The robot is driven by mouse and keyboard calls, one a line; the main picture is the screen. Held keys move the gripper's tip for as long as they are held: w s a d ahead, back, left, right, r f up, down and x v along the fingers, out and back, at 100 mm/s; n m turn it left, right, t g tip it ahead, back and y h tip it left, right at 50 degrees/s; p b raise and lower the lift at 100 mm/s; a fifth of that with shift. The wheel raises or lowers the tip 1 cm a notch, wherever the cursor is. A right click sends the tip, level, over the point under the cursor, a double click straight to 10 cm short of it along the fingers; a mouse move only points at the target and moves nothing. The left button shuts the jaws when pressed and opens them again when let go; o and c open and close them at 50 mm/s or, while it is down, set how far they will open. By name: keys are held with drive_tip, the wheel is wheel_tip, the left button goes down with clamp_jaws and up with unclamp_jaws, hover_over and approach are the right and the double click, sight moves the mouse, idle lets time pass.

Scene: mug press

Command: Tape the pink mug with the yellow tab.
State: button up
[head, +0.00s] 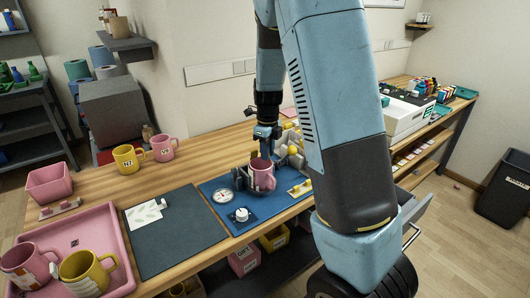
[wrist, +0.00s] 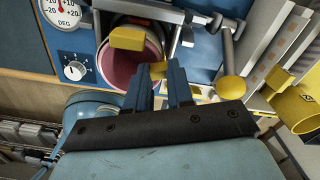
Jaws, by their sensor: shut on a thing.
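The pink mug (head: 263,180) stands upright in the grey fixture on the blue mat. In the wrist view I look into its open mouth (wrist: 122,72). My gripper (head: 264,152) is just above and behind the mug's rim. In the wrist view its two blue fingers (wrist: 163,75) are close together beside the mug. A small piece of yellow, seemingly the yellow tab (wrist: 158,68), shows between the fingertips; the fingers hide most of it. A separate yellow block (wrist: 127,38) overlaps the mug's mouth in that view. I cannot tell whether the held piece touches the mug.
A dial gauge (head: 222,196) and a knob (head: 242,214) are on the mat left of the mug. A strip with yellow pieces (head: 300,189) lies to its right. A lever with a yellow knob (wrist: 230,88) is close to my fingers. The dark mat (head: 175,245) is mostly bare.

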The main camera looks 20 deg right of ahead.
drive_tip(key=shift+f, duration=0.1)
idle(0.3)
drive_tip(key=o, duration=0.9)
drive_tip(key=shift+c, duration=0.2)
wheel_tip(320, 180, up, 14)
idle(0.3)
